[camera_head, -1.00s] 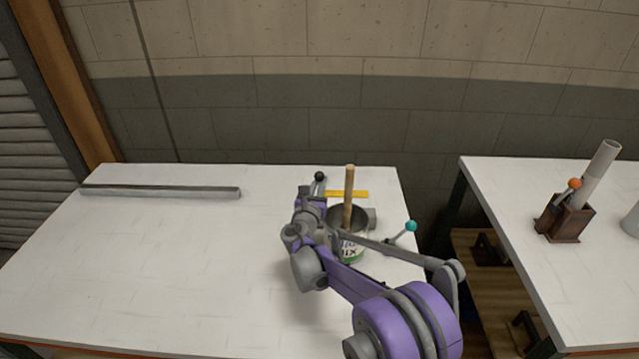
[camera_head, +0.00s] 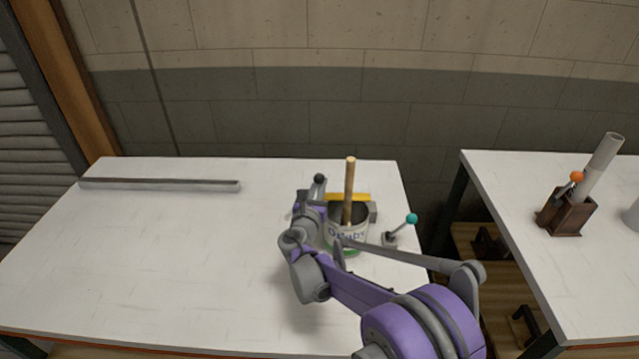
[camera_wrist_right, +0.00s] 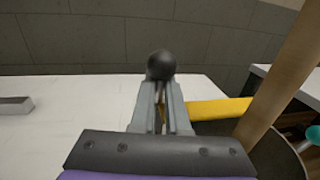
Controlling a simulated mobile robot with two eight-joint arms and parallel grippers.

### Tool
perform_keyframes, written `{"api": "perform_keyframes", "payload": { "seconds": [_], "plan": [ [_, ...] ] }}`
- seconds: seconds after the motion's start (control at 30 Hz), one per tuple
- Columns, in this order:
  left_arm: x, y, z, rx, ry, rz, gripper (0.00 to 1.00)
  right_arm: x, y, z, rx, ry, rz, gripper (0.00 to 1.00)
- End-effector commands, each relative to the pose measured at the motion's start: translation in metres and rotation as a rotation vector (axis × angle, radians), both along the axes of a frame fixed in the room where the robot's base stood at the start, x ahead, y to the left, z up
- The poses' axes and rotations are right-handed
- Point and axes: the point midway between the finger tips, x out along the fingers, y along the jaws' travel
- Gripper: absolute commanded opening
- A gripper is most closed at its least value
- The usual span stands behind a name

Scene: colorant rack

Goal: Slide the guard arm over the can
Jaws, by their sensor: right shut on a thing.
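The can (camera_head: 347,236) stands on the white table with a wooden stick (camera_head: 350,185) upright in it. The yellow guard arm (camera_head: 346,197) lies across the far side of the can's rim, behind the stick. A black ball knob (camera_head: 319,179) is at its left end. My right gripper (camera_head: 316,193) is left of the can, shut on the knob's handle. In the right wrist view the fingers (camera_wrist_right: 161,93) are around the handle just below the knob (camera_wrist_right: 160,65), with the yellow bar (camera_wrist_right: 220,109) to their right. The handle's lower part is hidden. My left gripper is not in view.
A teal-knobbed lever (camera_head: 411,219) stands just right of the can. A long grey bar (camera_head: 160,185) lies at the back left of the table. A second table at right bears a brown holder (camera_head: 568,213) with a grey tube. The left of the near table is clear.

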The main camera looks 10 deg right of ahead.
Motion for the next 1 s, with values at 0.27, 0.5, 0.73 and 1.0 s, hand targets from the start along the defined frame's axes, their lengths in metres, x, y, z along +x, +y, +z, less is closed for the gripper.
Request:
{"api": "perform_keyframes", "payload": {
  "seconds": [0.27, 0.5, 0.73, 1.0],
  "plan": [
    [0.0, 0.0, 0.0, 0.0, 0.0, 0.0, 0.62, 0.0, 0.0, 0.0, 0.0, 0.0, 0.0, 0.42],
    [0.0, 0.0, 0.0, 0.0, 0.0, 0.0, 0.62, 0.0, 0.0, 0.0, 0.0, 0.0, 0.0, 0.42],
    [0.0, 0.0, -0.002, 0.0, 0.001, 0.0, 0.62, -0.021, 0.012, 0.0, 0.0, 0.0, 0.002, 0.42],
    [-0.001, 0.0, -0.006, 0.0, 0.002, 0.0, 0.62, -0.07, 0.037, 0.0, 0.001, 0.0, 0.003, 0.42]
  ]
}}
